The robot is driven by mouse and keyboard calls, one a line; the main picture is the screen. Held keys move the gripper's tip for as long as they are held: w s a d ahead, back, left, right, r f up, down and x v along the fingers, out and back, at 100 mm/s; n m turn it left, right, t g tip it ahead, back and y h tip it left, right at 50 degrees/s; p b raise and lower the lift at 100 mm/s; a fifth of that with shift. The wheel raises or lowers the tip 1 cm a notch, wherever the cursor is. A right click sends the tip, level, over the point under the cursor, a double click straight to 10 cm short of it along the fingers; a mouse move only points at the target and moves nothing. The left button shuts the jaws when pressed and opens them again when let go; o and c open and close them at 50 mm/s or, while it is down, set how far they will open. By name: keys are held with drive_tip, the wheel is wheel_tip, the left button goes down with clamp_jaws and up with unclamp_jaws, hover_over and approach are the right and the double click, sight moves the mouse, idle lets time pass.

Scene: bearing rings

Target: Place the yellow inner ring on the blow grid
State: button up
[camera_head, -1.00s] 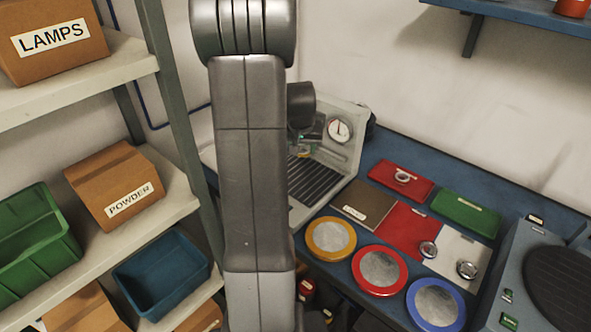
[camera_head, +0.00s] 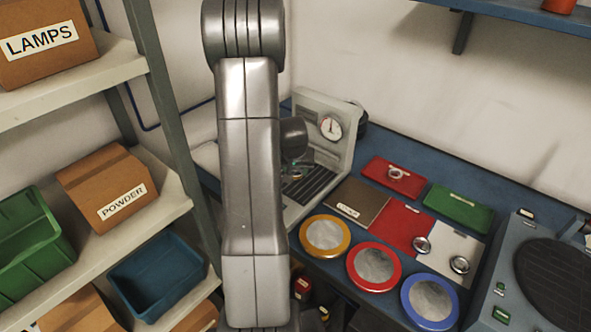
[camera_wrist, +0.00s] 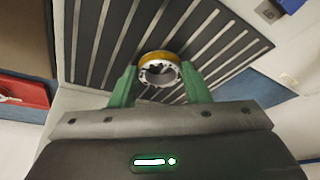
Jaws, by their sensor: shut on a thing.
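The yellow inner ring (camera_wrist: 173,57) is a small metal ring with a yellow band, seen in the wrist view. My gripper (camera_wrist: 160,84) has green fingers and is shut on it, one finger on each side. The blow grid (camera_wrist: 105,50) is a dark panel with pale slats, behind and under the ring in that view. I cannot tell whether the ring touches it. In the head view, the blow grid (camera_head: 318,188) lies in the grey machine with a round gauge, and my arm hides part of it.
Right of the machine, a brown mat (camera_head: 357,201), red mats, a green mat (camera_head: 458,210) and a white mat hold several metal rings. Yellow-, red- and blue-rimmed discs line the bench front. Shelves with boxes and bins (camera_head: 155,275) stand left.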

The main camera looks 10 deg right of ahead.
drive_tip(key=o, duration=1)
drive_tip(key=shift+f, duration=0.1)
drive_tip(key=shift+r+p, duration=0.3)
drive_tip(key=v, duration=1.1)
drive_tip(key=shift+r+b, duration=0.35)
drive_tip(key=shift+s+f, duration=0.1)
drive_tip(key=x, duration=1.2)
drive_tip(key=shift+s, duration=0.1)
drive_tip(key=shift+f, duration=0.25)
drive_tip(key=shift+r, duration=0.3)
